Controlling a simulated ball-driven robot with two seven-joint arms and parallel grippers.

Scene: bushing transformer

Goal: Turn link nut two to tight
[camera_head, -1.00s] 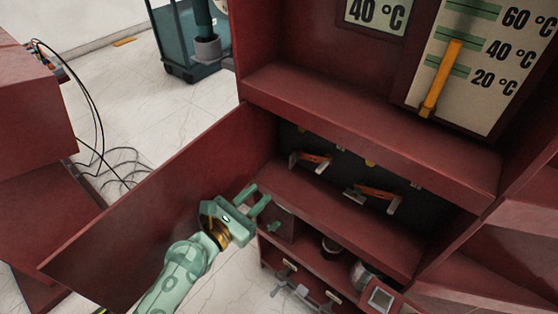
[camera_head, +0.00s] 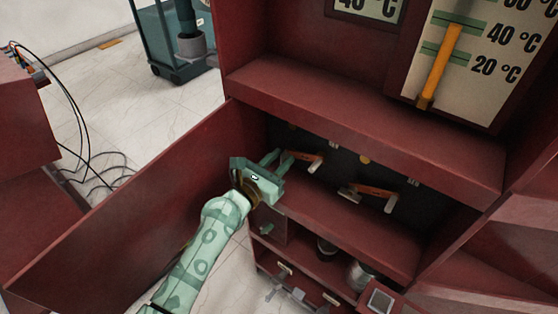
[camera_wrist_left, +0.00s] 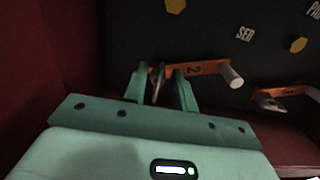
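Link two is an orange bar marked "2" (camera_wrist_left: 197,69) near the back panel of the cabinet compartment. A grey cylindrical end (camera_wrist_left: 231,76) sticks out at its right, and a thin grey end piece (camera_wrist_left: 158,84) shows at its left. In the head view the orange link (camera_head: 306,160) is partly hidden by my left gripper (camera_head: 281,160). The left gripper's fingers (camera_wrist_left: 161,88) are apart, one on each side of the left grey end piece, with gaps visible. Whether they touch it I cannot tell. My right gripper is not in view.
A second orange link (camera_head: 375,190) with grey ends sits to the right in the compartment. The open red door (camera_head: 120,215) lies left of my arm. A red ledge (camera_head: 350,105) overhangs the opening. Lower shelves hold a dark cup (camera_head: 327,249) and a metal pot (camera_head: 361,274).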

